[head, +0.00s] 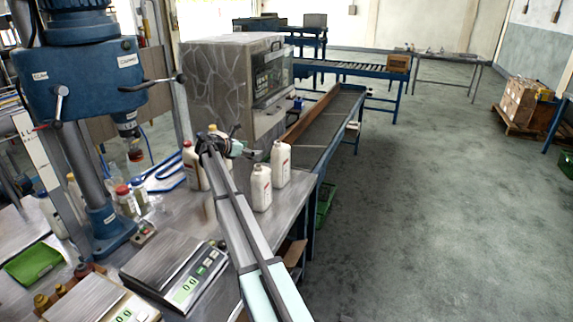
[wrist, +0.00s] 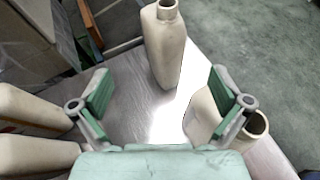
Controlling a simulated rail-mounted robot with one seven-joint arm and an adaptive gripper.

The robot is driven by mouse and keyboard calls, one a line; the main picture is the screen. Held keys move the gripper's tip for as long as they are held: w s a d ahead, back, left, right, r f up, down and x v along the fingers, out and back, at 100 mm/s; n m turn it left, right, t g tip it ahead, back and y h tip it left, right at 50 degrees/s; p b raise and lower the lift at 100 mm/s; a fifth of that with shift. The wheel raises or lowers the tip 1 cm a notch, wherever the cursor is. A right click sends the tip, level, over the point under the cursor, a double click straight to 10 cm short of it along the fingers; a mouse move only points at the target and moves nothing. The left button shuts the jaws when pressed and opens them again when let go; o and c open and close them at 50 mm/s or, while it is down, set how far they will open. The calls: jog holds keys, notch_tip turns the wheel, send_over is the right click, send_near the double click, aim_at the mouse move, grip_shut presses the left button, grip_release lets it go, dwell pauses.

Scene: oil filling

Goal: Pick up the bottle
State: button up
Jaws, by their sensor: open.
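My gripper (head: 254,154) is to the left of the farther bottle, above the bench. In the wrist view my gripper (wrist: 160,92) is open, with nothing between its green pads. One pale bottle (wrist: 166,48) stands upright ahead, in line with the gap. Another bottle (wrist: 200,115) is partly hidden behind the right finger. Two more bottles lie along the left edge of the wrist view, cut off by the frame (wrist: 30,108).
The metal bench (head: 225,220) carries a stone-patterned machine (head: 230,85) behind my gripper, a blue drill press (head: 85,80) at left and scales (head: 185,275) in front. A conveyor (head: 335,115) extends beyond the bench. Open floor is at right.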

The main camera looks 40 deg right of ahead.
aim_at(279, 150)
jog(key=p+x, duration=0.4)
jog(key=x, duration=0.7)
jog(key=shift+w+d+f, duration=0.1)
jog(key=shift+d+f, duration=0.05)
jog(key=shift+d, duration=0.1)
jog(key=p+x, duration=0.2)
jog(key=x, duration=0.2)
jog(key=shift+d+p, duration=0.2)
jog(key=shift+p, duration=0.15)
jog(key=shift+d+f, duration=0.1)
jog(key=shift+d, duration=0.35)
jog(key=c, duration=1.3)
